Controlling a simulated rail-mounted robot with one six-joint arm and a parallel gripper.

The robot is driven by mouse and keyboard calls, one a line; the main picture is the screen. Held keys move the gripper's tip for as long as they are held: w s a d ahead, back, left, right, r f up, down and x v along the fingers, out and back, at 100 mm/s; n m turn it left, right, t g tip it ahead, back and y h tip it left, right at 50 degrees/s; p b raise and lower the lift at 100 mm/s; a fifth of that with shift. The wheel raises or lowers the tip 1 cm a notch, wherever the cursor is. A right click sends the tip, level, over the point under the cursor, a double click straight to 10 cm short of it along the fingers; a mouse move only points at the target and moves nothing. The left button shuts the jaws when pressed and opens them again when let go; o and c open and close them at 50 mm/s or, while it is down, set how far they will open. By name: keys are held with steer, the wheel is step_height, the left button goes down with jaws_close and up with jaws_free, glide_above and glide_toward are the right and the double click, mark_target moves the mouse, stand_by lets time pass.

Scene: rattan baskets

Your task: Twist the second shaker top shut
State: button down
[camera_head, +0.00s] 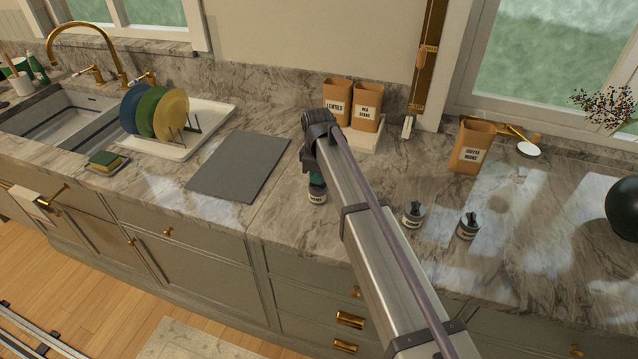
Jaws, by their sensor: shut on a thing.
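Three small grey, labelled shakers stand on the marble counter. The left shaker (317,197) is upright directly below my wrist, with a dark green top (317,180) above its body. My gripper (316,174) points down at this top and is shut on it; the fingers are mostly hidden by my arm. Whether the top is fully seated is too small to tell. The middle shaker (413,216) and the right shaker (467,228) stand apart to the right, each with a dark top. Which one counts as second is not clear from the picture.
A grey mat (240,165) lies left of my gripper. Behind it, paper bags of lentils (337,103) and red beans (367,108) stand on a pale tray. A coffee bag (472,147) stands at right. A dish rack (205,128) is farther left. The counter's front edge is near.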

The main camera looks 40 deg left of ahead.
steer(key=m, duration=0.7)
steer(key=shift+m, duration=0.4)
steer(key=m, duration=0.3)
steer(key=shift+m, duration=0.8)
steer(key=m, duration=0.4)
steer(key=shift+m, duration=0.4)
steer(key=c, duration=0.8)
jaws_free()
steer(key=shift+c, duration=0.2)
steer(key=shift+r, duration=0.1)
